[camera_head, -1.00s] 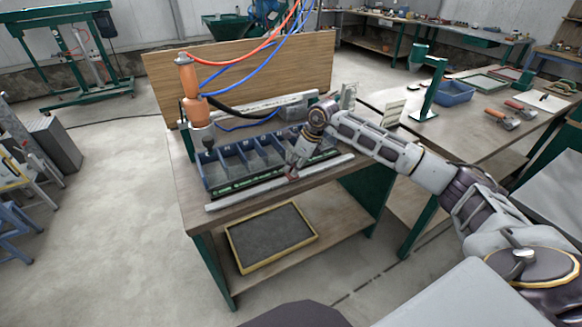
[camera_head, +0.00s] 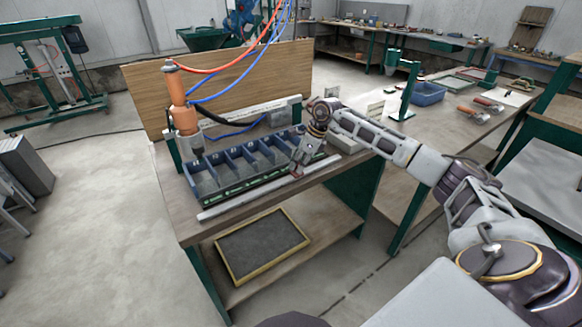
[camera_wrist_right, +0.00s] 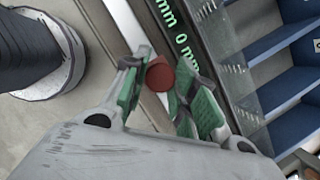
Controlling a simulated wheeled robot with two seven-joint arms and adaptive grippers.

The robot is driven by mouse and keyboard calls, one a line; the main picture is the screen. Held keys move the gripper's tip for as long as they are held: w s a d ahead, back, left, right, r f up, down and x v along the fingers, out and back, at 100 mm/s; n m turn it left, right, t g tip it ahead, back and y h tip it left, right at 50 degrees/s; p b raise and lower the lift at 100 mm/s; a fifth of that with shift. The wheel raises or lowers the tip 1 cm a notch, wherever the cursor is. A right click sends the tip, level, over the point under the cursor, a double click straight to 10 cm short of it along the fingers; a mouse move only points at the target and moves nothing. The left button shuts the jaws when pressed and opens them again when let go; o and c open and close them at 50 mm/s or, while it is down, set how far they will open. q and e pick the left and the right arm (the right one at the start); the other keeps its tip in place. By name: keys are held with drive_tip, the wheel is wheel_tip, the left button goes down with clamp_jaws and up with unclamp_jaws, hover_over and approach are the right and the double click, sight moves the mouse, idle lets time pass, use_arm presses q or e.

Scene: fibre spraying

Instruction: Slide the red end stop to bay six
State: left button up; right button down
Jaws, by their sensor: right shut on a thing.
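The red end stop (camera_wrist_right: 160,75) is a small red piece between the green finger pads of my right gripper (camera_wrist_right: 160,92) in the right wrist view. The gripper is shut on it. In the head view my right gripper (camera_head: 297,172) is low at the front of the blue bay row, towards its right end. The end stop is mostly hidden there. The pale rail (camera_head: 240,200) runs along the front of the blue bays (camera_head: 193,190). A dark strip with white-green markings (camera_wrist_right: 187,40) lies beside the rail. My left gripper is not in view.
An orange spray tool (camera_head: 180,100) hangs over the left end of the bays, with red and blue hoses. A wooden board (camera_head: 240,75) stands behind. A yellow-framed tray (camera_head: 262,245) is on the lower shelf. A blue bin (camera_head: 428,94) stands on the right bench.

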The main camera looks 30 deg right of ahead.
drive_tip(key=shift+d, duration=0.5)
drive_tip(key=d, duration=0.5)
drive_tip(key=shift+w+b, duration=0.1)
drive_tip(key=shift+b, duration=0.25)
drive_tip(key=shift+d, duration=0.65)
drive_tip(key=c, duration=1.1)
unclamp_jaws()
drive_tip(key=shift+c, duration=0.2)
drive_tip(key=shift+d+r, duration=0.2)
drive_tip(key=shift+r, duration=0.35)
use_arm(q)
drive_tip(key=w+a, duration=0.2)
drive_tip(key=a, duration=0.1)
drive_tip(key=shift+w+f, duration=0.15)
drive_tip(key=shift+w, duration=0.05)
use_arm(e)
drive_tip(key=v, duration=1.1)
